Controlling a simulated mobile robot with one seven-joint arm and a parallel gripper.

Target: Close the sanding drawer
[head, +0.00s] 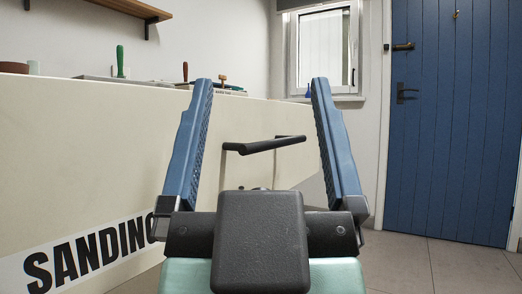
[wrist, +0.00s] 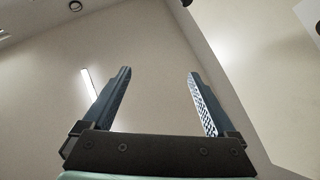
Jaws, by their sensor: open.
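A large cream panel (head: 110,150) with a black-on-white SANDING label (head: 85,255) fills the left of the head view. A black bar handle (head: 265,145) shows between my fingers in that view and seems to lie beyond them. How far the drawer stands out cannot be told. My gripper (head: 262,82) is open and empty, its two blue fingers wide apart and pointing up in the picture. In the wrist view my gripper (wrist: 158,72) has nothing between its fingers. No contact with the handle is visible.
A wooden shelf (head: 125,8) hangs on the wall. A blue door (head: 450,120) stands at right, with clear tiled floor (head: 440,265) before it.

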